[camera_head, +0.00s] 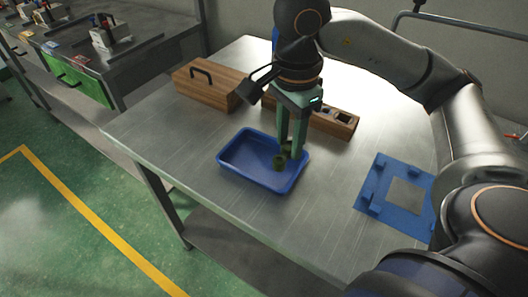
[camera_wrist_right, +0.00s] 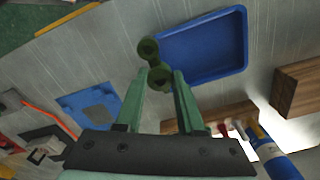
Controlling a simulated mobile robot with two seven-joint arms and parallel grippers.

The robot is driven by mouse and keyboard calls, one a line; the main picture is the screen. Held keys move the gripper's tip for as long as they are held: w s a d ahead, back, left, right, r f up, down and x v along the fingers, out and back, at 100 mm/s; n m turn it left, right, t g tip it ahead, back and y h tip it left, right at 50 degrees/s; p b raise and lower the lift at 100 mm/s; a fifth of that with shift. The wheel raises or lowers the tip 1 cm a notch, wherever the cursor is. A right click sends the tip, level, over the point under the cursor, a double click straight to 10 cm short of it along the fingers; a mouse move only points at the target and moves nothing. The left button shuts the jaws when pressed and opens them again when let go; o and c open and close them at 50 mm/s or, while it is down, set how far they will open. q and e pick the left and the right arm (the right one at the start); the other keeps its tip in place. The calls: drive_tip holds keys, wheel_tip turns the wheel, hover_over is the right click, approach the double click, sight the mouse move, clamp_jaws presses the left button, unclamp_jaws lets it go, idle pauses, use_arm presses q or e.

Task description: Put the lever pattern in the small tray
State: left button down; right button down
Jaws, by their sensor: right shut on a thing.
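The lever pattern (camera_head: 279,161) is a small dark green piece with round ends. My right gripper (camera_head: 290,152) points down and is shut on it. In the right wrist view the lever pattern (camera_wrist_right: 149,48) sticks out past the fingertips of my right gripper (camera_wrist_right: 158,82), beside a corner of the tray. The small tray (camera_head: 236,166) is a blue, shallow, rectangular tray on the metal table. In the head view the lever pattern overlaps the tray's right part; its exact height is hard to tell. The tray (camera_wrist_right: 205,45) looks empty otherwise. My left gripper is not in view.
A wooden box with a black handle (camera_head: 197,84) stands behind the tray. A wooden block with cutouts (camera_head: 335,122) stands behind my right gripper. A blue fixture with a grey plate (camera_head: 376,188) lies at the right. The metal table (camera_head: 265,222) is clear in front.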

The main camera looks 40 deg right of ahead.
hover_over(265, 161)
drive_tip(key=f, duration=0.7)
drive_tip(key=shift+s, duration=0.2)
drive_tip(key=shift+w+f, duration=0.25)
drive_tip(key=shift+f, duration=1.55)
drive_tip(key=shift+f, duration=0.25)
drive_tip(key=c, duration=0.5)
unclamp_jaws()
drive_tip(key=shift+r, duration=0.1)
wheel_tip(265, 161, up, 12)
drive_tip(key=shift+r+p, duration=0.2)
drive_tip(key=shift+p, duration=0.25)
